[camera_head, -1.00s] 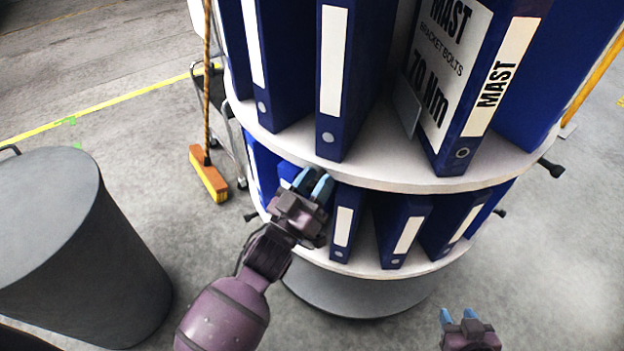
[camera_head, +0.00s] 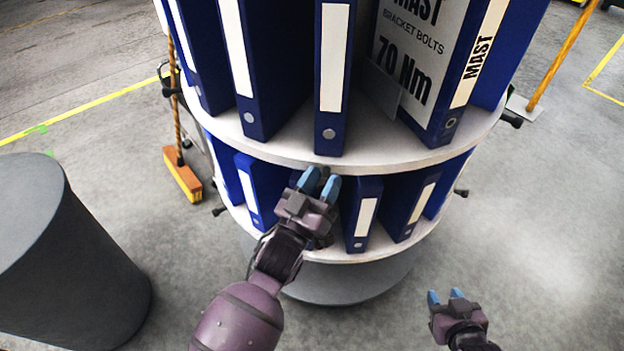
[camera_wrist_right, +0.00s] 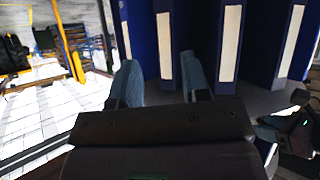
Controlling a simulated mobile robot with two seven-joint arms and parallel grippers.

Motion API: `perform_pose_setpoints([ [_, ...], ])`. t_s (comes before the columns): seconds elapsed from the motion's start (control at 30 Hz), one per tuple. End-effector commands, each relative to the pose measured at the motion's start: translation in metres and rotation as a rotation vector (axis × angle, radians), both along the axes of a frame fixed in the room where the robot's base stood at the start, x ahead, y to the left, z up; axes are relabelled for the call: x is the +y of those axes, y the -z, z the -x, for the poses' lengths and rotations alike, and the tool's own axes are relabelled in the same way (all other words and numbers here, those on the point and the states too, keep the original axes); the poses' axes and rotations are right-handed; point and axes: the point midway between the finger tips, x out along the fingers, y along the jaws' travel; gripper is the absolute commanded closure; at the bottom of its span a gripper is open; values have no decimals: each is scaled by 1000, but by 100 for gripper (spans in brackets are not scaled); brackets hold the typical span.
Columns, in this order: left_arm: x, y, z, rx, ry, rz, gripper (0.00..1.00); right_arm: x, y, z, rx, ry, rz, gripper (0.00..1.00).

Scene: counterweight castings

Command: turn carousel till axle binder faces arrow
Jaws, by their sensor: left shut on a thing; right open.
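The carousel is a round two-tier white rack (camera_head: 390,158) on a grey base, filled with blue binders. Other visible spines, such as the front one (camera_head: 334,60), look blank; none reads axle. No arrow can be made out. My left gripper (camera_head: 319,182) is shut at the upper shelf's front edge; what it holds is hidden by the fingers, possibly a rim handle. My right gripper (camera_head: 446,297) is open and empty, right of the base; its spread fingers show in the right wrist view (camera_wrist_right: 160,82).
Black rim handles stick out, one upper right (camera_head: 512,119) and one lower left (camera_head: 218,211). A grey drum (camera_head: 70,260) stands at the left. A broom (camera_head: 183,178) stands behind left, a yellow pole (camera_head: 560,55) behind right. The floor at right is clear.

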Motion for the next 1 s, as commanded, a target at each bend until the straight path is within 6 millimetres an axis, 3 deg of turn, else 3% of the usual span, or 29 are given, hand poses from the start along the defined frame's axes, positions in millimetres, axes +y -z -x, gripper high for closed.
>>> perform_pose_setpoints([
  [0.43, -18, -5, -3, -6, 1, 8, 100, -2, 9, 10, 25, 6, 1, 57],
  [0.93, -20, -6, -3, -8, 0, 8, 100, 0, 1, 0, 0, -1, -1, 57],
  [0.97, -20, -6, -3, -8, -1, 9, 54, 0, 0, -1, -1, -1, -1, 57],
  [1.0, -20, -6, -3, -9, -2, 8, 49, 0, 0, -1, -2, -1, -1, 57],
])
